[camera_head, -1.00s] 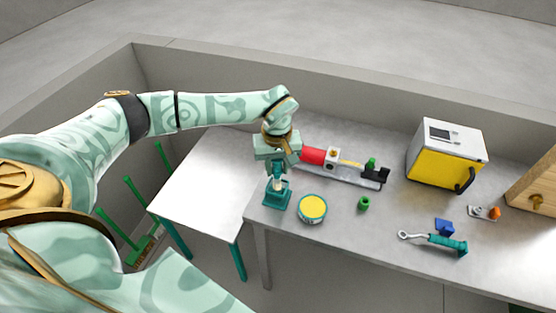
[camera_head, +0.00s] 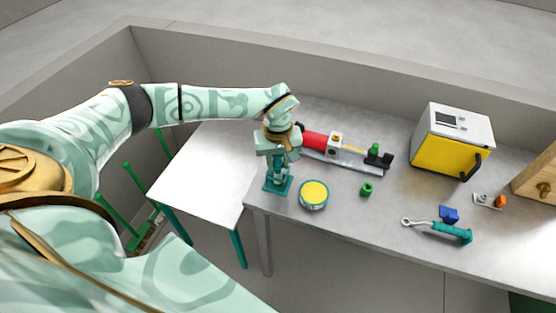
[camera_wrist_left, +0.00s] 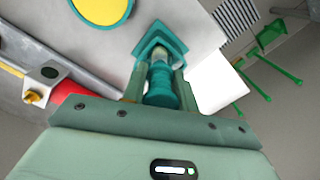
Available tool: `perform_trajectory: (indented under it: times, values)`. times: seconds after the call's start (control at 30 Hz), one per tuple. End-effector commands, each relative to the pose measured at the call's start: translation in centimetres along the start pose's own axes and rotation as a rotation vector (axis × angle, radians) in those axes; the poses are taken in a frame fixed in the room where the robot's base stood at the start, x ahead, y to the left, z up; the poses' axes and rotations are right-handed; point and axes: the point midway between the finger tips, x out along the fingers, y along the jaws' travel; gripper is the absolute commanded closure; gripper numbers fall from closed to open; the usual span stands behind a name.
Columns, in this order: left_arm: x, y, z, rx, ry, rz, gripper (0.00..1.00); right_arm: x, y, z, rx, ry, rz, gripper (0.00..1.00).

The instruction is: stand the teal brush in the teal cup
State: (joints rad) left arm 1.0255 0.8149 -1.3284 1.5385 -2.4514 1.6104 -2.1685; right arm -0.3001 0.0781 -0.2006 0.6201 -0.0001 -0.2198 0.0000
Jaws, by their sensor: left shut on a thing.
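My left gripper (camera_head: 276,168) points down over the teal cup (camera_head: 279,187) at the near left corner of the grey bench. It is shut on the teal brush (camera_wrist_left: 160,88). In the left wrist view the brush sits between the two fingers, its pale end toward the cup (camera_wrist_left: 150,44). The brush lines up with the cup and overlaps it in that view. The fingers and gripper hide most of the brush in the head view, and I cannot tell how deep its end is or whether it touches the cup's bottom. My right gripper is out of view.
A round yellow-topped tin (camera_head: 313,194) stands just right of the cup. A press with a red cylinder (camera_head: 315,140) lies behind. A green piece (camera_head: 366,189), a teal-handled tool (camera_head: 452,231) and a yellow-fronted box (camera_head: 448,152) are further right. The white table (camera_head: 207,165) at left is clear.

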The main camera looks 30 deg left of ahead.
Motion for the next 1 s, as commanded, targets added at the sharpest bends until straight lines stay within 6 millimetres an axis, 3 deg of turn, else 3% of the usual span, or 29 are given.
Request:
perform_trajectory:
  times: [0.73, 0.77, 0.83, 1.0]
  values:
    - [0.63, 0.01, 0.0, -0.001, 0.0, 0.0, 0.99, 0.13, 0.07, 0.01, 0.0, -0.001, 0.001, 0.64]
    - [0.63, 0.01, 0.0, 0.0, 0.0, 0.0, 0.66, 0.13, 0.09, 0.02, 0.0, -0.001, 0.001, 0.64]
    - [0.63, 0.01, 0.0, 0.0, 0.0, 0.0, 0.46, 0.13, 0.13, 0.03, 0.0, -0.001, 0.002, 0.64]
    - [0.63, 0.01, 0.0, 0.0, 0.0, 0.0, 0.46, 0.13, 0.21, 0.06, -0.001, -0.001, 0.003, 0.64]
